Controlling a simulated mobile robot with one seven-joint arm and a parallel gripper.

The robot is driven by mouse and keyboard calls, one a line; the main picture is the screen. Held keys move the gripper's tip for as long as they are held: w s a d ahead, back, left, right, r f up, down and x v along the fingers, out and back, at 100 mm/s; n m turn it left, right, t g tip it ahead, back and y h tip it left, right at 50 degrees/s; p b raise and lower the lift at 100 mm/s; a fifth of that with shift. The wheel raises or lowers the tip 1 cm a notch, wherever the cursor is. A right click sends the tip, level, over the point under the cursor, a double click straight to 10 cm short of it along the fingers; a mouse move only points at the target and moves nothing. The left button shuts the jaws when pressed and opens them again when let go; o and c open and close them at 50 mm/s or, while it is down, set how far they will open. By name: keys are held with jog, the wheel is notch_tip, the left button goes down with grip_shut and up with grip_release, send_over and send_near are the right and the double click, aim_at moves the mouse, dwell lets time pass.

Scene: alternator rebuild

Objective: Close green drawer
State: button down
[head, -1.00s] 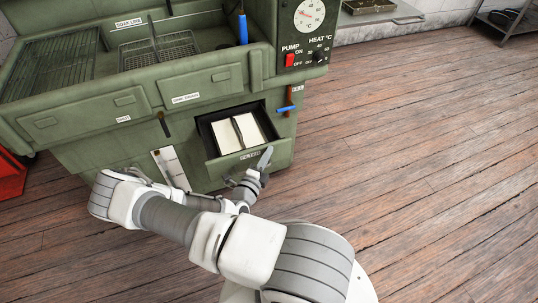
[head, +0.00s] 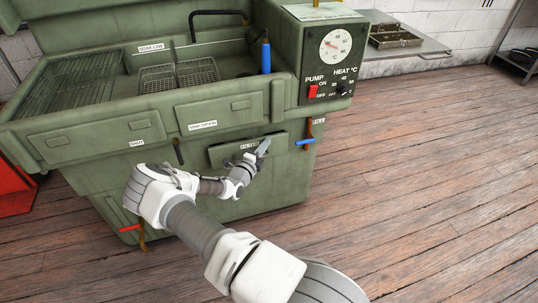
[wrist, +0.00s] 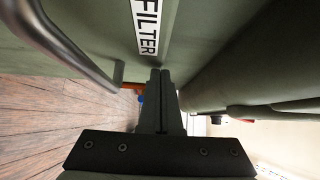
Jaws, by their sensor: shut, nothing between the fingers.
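The green drawer (head: 226,154), marked FILTER, is in the lower front of the green washing machine (head: 100,185). Its front sits in or nearly flush with the machine face, and its inside is hidden; a small gap cannot be ruled out. My gripper (head: 264,146) is shut and empty, right at the drawer front beside its label. In the wrist view the shut fingertips (wrist: 160,73) are by the FILTER label (wrist: 145,28) on the green drawer front (wrist: 105,45). Whether they touch it is unclear.
A blue-handled valve (head: 305,142) is to the right. A grey metal bar (wrist: 65,45) is close by in the wrist view. Wooden floor (head: 430,190) is clear at right.

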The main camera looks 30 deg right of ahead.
jog(key=shift+w+d+r, duration=0.15)
jog(key=shift+w, duration=0.65)
jog(key=shift+r, duration=0.1)
